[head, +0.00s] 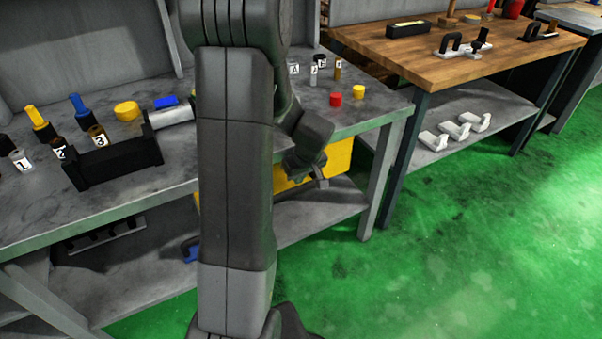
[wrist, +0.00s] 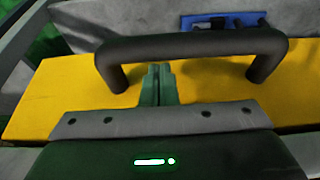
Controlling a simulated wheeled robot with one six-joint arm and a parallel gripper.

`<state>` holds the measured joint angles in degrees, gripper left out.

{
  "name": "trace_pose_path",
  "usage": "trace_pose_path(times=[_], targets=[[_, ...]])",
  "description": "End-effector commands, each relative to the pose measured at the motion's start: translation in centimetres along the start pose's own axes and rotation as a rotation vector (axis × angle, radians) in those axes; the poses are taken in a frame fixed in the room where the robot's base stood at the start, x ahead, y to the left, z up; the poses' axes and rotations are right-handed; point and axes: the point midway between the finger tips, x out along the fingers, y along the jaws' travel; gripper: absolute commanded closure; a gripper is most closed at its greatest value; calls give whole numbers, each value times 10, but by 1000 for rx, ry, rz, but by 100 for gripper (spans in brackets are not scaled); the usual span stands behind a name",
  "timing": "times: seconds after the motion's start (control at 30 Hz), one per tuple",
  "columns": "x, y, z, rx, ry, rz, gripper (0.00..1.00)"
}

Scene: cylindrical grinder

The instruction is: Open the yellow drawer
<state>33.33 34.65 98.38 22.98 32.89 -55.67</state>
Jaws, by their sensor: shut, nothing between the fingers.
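The yellow drawer (head: 340,158) is under the grey workbench top in the head view, partly hidden behind my arm. Its yellow front (wrist: 55,90) fills the middle of the wrist view. A black bar handle (wrist: 190,46) stands out from that front on two posts. My gripper (wrist: 158,72) is shut and empty, its fingertips close to the handle bar, between the posts and left of the middle. I cannot tell whether they touch the bar. In the head view my gripper (head: 322,182) is in front of the drawer, below the bench edge.
The grey bench (head: 150,195) carries a black holder (head: 115,160), several labelled vials and coloured caps. A blue object (head: 190,249) is on its lower shelf. A wooden table (head: 470,65) stands to the right. The green floor (head: 480,240) in front is clear.

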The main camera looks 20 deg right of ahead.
Motion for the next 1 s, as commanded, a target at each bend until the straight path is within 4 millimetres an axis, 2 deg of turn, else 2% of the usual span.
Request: trace_pose_path(times=[0.37,0.57,0.77,1.0], targets=[[0,0,1,0,0,0,100],[-3,1,15,2,2,3,100],[-14,1,51,4,2,4,100],[-36,1,113,8,2,5,100]])
